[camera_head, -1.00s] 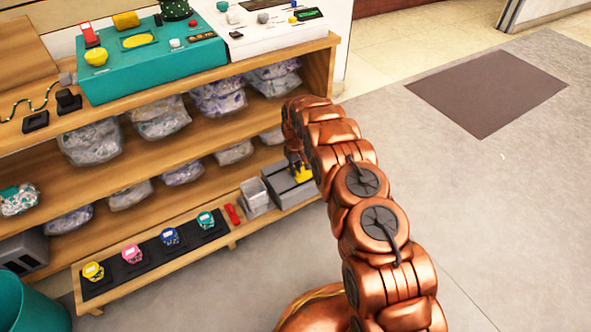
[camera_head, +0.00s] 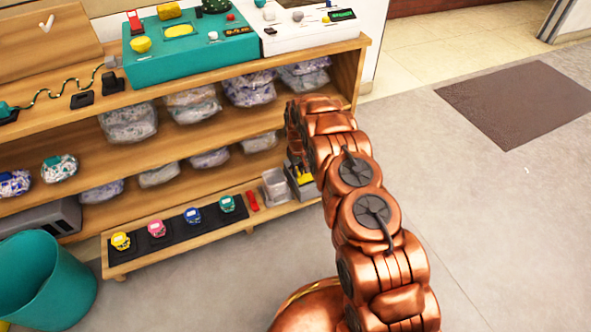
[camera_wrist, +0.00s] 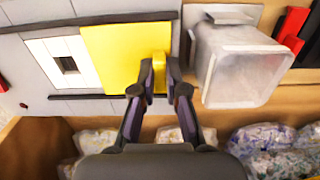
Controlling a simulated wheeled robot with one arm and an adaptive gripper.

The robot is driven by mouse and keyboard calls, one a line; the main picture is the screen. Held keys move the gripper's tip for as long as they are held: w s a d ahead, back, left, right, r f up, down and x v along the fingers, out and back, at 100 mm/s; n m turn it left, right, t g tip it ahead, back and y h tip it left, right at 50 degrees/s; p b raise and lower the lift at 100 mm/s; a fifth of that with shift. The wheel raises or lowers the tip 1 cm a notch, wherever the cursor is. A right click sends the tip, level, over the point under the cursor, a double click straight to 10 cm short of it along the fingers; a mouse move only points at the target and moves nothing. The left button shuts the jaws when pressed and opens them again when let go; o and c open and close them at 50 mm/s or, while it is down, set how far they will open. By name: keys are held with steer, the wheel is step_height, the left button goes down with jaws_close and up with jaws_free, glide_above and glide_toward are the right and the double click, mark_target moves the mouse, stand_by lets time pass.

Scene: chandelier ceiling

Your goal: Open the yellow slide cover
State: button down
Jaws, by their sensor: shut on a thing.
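The yellow slide cover (camera_wrist: 108,52) sits between two dark rails (camera_wrist: 95,19) on a grey box in the wrist view. Its raised yellow handle (camera_wrist: 160,62) is at its right edge. My gripper (camera_wrist: 159,88) is shut on this handle. Left of the cover, a white panel (camera_wrist: 57,62) with a dark opening is exposed. In the head view the yellow cover (camera_head: 298,169) shows only in part, and my gripper (camera_head: 293,157) is mostly hidden by my copper arm.
A grey bin (camera_wrist: 240,65) stands close to the right of the cover, and a red object (camera_wrist: 291,27) lies beyond it. Bagged items (camera_head: 250,88) fill the wooden shelves. A teal basket (camera_head: 45,280) stands at lower left. The floor at right is clear.

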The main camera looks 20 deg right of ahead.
steer(key=c, duration=1.2)
jaws_free()
steer(key=shift+r, duration=0.1)
step_height(320, 180, up, 12)
